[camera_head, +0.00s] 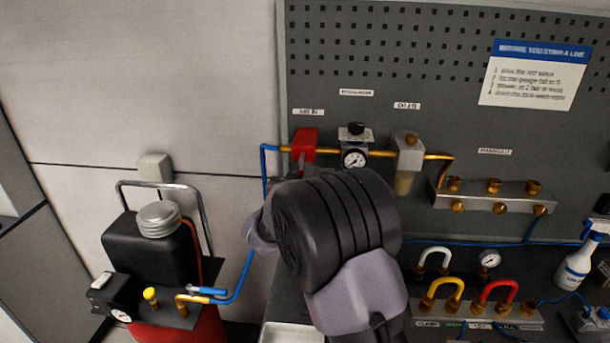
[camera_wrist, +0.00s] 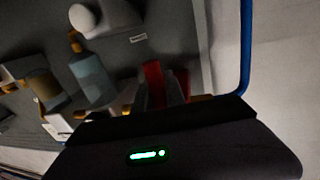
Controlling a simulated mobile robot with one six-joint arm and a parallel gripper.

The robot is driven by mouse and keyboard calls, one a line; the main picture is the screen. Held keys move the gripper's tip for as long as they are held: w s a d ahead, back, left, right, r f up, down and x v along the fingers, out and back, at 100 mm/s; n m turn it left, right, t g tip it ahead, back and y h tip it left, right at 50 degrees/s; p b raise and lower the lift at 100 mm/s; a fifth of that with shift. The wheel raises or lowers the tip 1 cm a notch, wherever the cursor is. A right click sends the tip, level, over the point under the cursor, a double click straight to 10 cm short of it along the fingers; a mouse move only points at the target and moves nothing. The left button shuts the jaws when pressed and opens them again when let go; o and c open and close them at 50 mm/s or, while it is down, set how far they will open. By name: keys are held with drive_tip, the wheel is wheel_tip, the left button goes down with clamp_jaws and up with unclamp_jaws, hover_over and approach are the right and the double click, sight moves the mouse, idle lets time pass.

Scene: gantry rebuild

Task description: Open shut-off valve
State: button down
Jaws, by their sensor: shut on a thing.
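The red shut-off valve (camera_head: 304,143) sits on the brass line at the left edge of the grey panel, under a small label. In the wrist view its red body (camera_wrist: 153,78) shows just beyond the grey fingers of my gripper (camera_wrist: 163,95). My gripper is shut on the red valve's handle, seen close up and partly hidden by the dark gripper body. In the head view my dark wrist covers the area just below the valve, and the fingertips are hidden. The handle's exact angle cannot be told.
A blue pipe (camera_head: 264,160) runs down on the left. A black tank unit (camera_head: 150,250) stands lower left.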

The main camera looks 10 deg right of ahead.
drive_tip(key=m+b, duration=0.1)
drive_tip(key=a+m+b, duration=0.1)
drive_tip(key=shift+w+a+f+m, duration=0.1)
drive_tip(key=shift+w+f+m, duration=0.1)
drive_tip(key=shift+m, duration=0.1)
drive_tip(key=shift+w+a+r+m+g+y+b, duration=0.2)
drive_tip(key=shift+a+m+b, duration=0.3)
drive_tip(key=shift+m, duration=0.4)
drive_tip(key=shift+w+a+r+m+g+y+b, duration=0.1)
drive_tip(key=shift+a+r+m+g+y+b, duration=0.2)
drive_tip(key=shift+m+b, duration=0.45)
drive_tip(key=shift+a+m, duration=0.1)
drive_tip(key=shift+m, duration=0.15)
drive_tip(key=c, duration=1.4)
unclamp_jaws()
